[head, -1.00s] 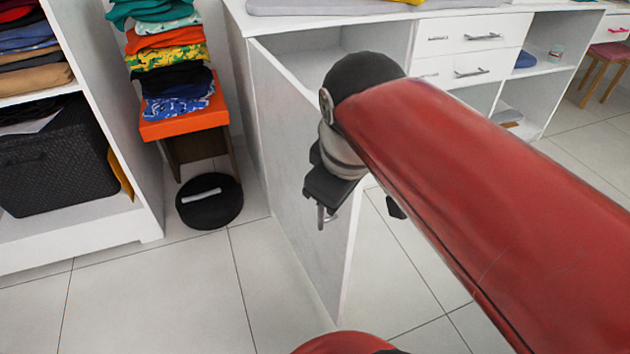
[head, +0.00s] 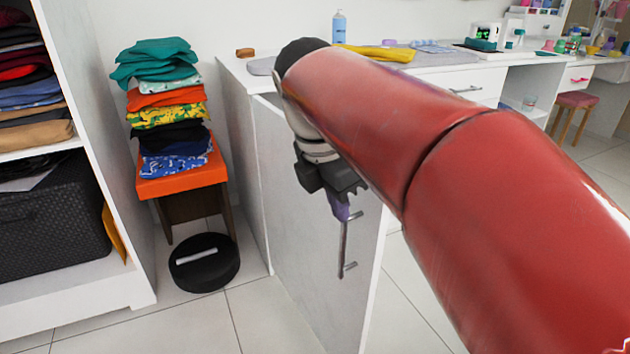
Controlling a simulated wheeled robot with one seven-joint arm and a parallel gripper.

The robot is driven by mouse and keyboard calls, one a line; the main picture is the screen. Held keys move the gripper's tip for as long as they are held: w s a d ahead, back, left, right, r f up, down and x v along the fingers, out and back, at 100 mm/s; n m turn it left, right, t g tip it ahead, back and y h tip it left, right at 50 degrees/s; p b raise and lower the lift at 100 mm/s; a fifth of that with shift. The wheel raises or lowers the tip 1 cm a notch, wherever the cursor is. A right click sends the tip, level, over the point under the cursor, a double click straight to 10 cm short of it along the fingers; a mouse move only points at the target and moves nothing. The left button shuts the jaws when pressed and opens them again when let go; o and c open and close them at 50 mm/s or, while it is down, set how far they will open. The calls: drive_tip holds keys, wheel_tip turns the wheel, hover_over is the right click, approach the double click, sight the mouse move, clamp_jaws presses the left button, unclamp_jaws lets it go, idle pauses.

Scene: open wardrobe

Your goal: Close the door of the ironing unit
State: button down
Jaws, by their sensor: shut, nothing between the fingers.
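The ironing unit's white door (head: 296,235) stands open, swung out toward me from the left side of the unit (head: 235,110). Its metal bar handle (head: 346,245) is upright on the door's left-facing outer side, near the free edge. My gripper (head: 342,210) is shut and empty, pointing down by the upper end of the handle, on the outer side of the door. I cannot tell whether it touches the handle or the door. My red arm hides much of the unit's front and its inside.
An orange-topped stool (head: 182,178) with stacked clothes and a black round object (head: 204,263) stand left of the door. A white shelf (head: 92,295) with a black basket (head: 50,215) is farther left. Tiled floor lies clear in front.

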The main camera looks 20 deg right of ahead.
sight(363, 212)
drive_tip(key=d+f, duration=0.3)
drive_tip(key=shift+w+d+f, duration=0.25)
drive_tip(key=shift+d, duration=0.05)
drive_tip(key=shift+w+d, duration=0.1)
drive_tip(key=shift+d, duration=0.55)
